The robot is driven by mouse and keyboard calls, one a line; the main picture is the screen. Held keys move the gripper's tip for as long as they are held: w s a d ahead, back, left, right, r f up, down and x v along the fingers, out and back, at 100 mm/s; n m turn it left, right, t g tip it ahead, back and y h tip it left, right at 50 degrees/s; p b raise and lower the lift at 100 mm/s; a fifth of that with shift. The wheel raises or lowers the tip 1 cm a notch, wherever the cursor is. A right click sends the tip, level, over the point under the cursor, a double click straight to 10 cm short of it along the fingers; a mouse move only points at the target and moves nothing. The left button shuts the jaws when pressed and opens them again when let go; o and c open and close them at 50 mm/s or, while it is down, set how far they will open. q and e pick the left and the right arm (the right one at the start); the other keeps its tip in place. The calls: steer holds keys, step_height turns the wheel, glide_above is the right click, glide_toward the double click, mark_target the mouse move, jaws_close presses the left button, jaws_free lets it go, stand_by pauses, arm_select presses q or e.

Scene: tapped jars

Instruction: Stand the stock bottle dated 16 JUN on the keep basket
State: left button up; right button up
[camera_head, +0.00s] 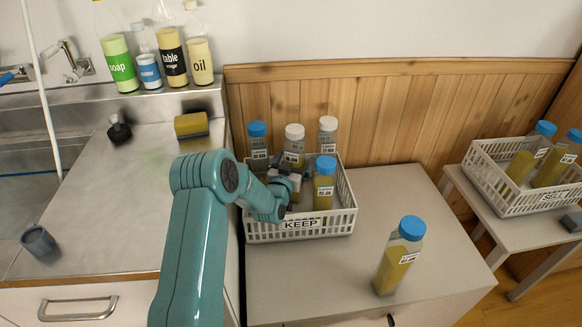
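The white keep basket (336,222), labelled KEEP, stands on the grey cabinet top. It holds several bottles: a blue-capped one (257,139) at back left, white-capped ones (327,137) (294,143), and a blue-capped one (324,187) at front right. Another blue-capped bottle (398,262) with yellowish contents stands outside, to the basket's right. The date labels are too small for me to read surely, so I cannot tell which is 16 JUN. My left gripper (287,178) is over the basket, among the front bottles; its fingers are partly hidden. My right gripper is not in view.
A second white basket (512,208) with blue-capped bottles stands on a side table at right. A sink counter at left bears a yellow sponge (191,125), a grey cup (40,243) and several labelled bottles (118,62). The cabinet top's front is mostly clear.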

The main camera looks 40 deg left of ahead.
arm_select(q)
steer(key=v, duration=0.4)
steer(key=shift+f, duration=0.15)
stand_by(0.6)
steer(key=shift+w+a+b, duration=0.35)
steer(key=shift+w+b, duration=0.1)
steer(key=shift+b, duration=0.3)
steer(key=shift+b+x, duration=0.8)
steer(key=shift+x, duration=0.5)
